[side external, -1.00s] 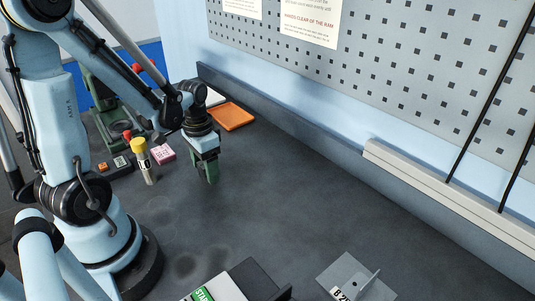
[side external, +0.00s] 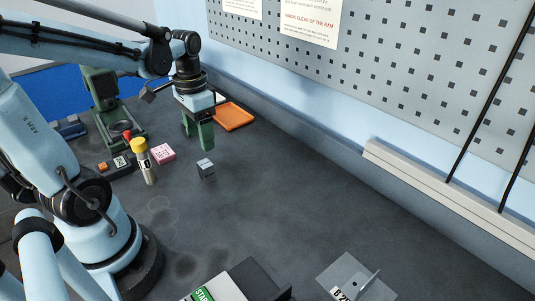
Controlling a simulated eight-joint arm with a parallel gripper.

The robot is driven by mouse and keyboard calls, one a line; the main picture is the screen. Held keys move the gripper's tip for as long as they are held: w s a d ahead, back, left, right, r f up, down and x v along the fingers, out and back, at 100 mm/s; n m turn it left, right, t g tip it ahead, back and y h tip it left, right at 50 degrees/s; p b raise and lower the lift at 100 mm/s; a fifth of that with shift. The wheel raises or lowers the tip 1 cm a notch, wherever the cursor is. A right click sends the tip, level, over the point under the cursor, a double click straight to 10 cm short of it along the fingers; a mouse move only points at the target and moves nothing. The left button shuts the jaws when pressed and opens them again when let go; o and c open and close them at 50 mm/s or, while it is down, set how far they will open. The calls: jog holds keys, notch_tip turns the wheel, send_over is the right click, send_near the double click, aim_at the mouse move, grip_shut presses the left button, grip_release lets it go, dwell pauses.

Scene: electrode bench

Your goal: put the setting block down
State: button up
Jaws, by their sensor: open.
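The setting block (side external: 206,168) is a small grey block. It rests on the dark bench top (side external: 300,200), to the right of a pink block. My gripper (side external: 198,143) has green fingers that point down. It is above and behind the block in the picture, apart from it. The fingers are open with nothing between them.
A pink block (side external: 162,153) and a yellow-capped cylinder (side external: 143,162) stand close on the left. A green press (side external: 112,110) is behind them. An orange tray (side external: 234,117) lies by the back wall. A metal bracket (side external: 352,280) sits at front right. The middle bench is clear.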

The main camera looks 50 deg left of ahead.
jog(key=w+d+r+t, duration=0.1)
jog(key=d+t, duration=0.2)
jog(key=d, duration=0.3)
jog(key=w+d+r+t, duration=0.1)
jog(key=w+d+t, duration=0.1)
jog(key=d+t, duration=0.2)
jog(key=shift+d+r, duration=0.3)
jog(key=shift+d, duration=0.75)
jog(key=shift+w, duration=0.1)
